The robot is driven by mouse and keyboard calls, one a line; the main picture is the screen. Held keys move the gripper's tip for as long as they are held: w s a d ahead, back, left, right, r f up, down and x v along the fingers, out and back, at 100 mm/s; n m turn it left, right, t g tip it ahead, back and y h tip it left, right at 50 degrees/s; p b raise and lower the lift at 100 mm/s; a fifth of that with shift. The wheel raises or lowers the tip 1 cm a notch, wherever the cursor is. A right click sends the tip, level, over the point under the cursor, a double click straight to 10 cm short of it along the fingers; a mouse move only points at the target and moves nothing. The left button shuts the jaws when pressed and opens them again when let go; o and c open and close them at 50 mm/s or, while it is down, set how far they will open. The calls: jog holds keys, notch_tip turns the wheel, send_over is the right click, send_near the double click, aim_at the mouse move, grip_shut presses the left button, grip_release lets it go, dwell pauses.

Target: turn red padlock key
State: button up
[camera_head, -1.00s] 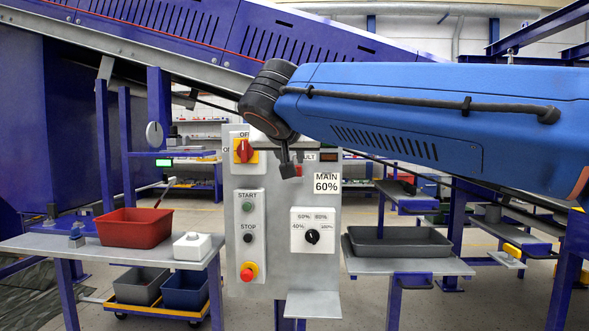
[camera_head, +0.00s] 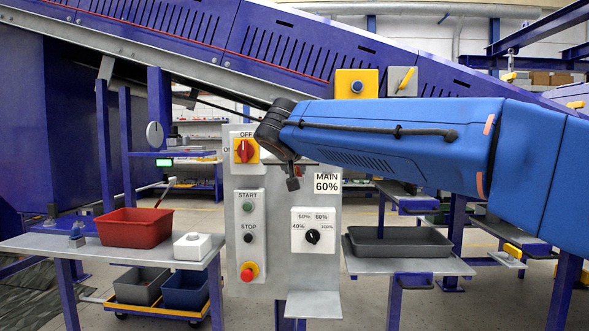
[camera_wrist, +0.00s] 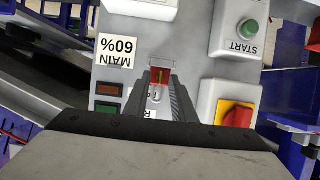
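In the wrist view the red padlock (camera_wrist: 155,75) hangs on the grey control panel, with a narrow yellowish strip at its middle that may be the key. Its pale shackle runs toward a label partly hidden by my fingers. My gripper (camera_wrist: 160,85) points at the panel, with its dark fingers apart on either side of the padlock. I cannot tell whether they touch it. In the head view my gripper (camera_head: 293,184) is in front of the panel, left of the "MAIN 60%" label, and mostly hides the padlock.
The red-yellow rotary switch (camera_head: 244,150), green start button (camera_head: 248,207), red emergency button (camera_head: 248,271) and black speed dial (camera_head: 312,236) are close by on the panel. A red bin (camera_head: 134,228) stands on the left table, a grey tray (camera_head: 398,243) on the right one.

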grip_shut()
jog(key=shift+a+f+n+t+h, duration=0.15)
jog(key=shift+a+n+t+h, duration=0.1)
jog(key=shift+n+h, duration=1.1)
jog(key=shift+a+f+n+t+h, duration=0.2)
jog(key=shift+n+h, duration=0.45)
jog(key=shift+n, duration=1.25)
jog(key=shift+a+f+n+t+h, duration=0.1)
jog(key=shift+a+n+t+h, duration=0.15)
jog(key=shift+n+h, duration=1.1)
jog(key=shift+n+y, duration=0.35)
jog(key=shift+n, duration=0.05)
grip_release()
